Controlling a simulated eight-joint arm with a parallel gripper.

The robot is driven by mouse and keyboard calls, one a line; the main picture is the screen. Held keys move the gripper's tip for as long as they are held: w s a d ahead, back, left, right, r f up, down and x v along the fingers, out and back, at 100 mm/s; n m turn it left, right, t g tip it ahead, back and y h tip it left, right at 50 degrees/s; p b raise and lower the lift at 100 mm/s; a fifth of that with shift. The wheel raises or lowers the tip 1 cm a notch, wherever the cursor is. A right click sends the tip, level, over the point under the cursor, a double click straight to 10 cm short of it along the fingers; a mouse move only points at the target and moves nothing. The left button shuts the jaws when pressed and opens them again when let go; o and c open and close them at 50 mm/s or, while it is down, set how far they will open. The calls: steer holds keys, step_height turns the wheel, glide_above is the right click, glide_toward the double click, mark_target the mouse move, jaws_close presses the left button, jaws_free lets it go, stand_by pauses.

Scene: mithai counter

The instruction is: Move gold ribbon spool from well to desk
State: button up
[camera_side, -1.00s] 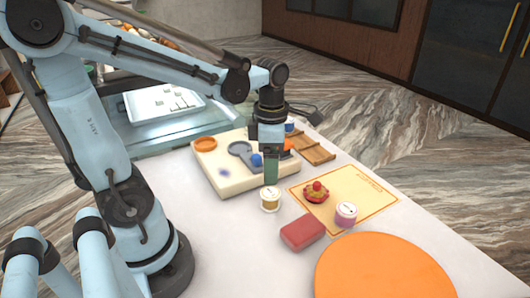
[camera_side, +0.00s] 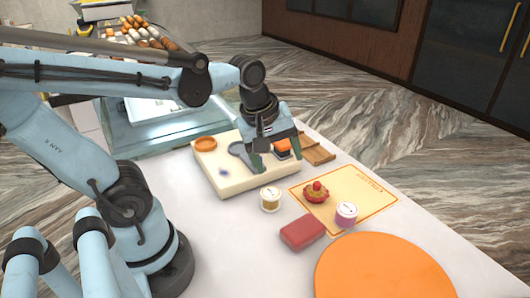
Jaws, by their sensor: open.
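The gold ribbon spool (camera_side: 270,199), a small white-ended spool with a gold band, stands upright on the white desk (camera_side: 225,235), just in front of the cream block with wells (camera_side: 240,181). My gripper (camera_side: 277,163) is open over the right part of that block, behind the spool and apart from it. Its two fingers are spread wide and point down, with no object visible held between them. The left finger covers part of a grey round-ended recess (camera_side: 237,149) in the block.
An orange ring well (camera_side: 205,144) and an orange-and-dark piece (camera_side: 282,149) are on the block. A wooden rack (camera_side: 318,154) stands behind right. A red box (camera_side: 302,232), a tart (camera_side: 316,192), a purple spool (camera_side: 346,214) and an orange disc (camera_side: 383,272) lie right of the gold spool.

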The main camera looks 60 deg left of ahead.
steer(key=m+t, duration=0.1)
steer(key=m, duration=0.3)
steer(key=d+m+t, duration=0.1)
steer(key=m, duration=0.4)
steer(key=d+m+t, duration=0.1)
steer(key=m, duration=0.4)
steer(key=shift+r, duration=0.1)
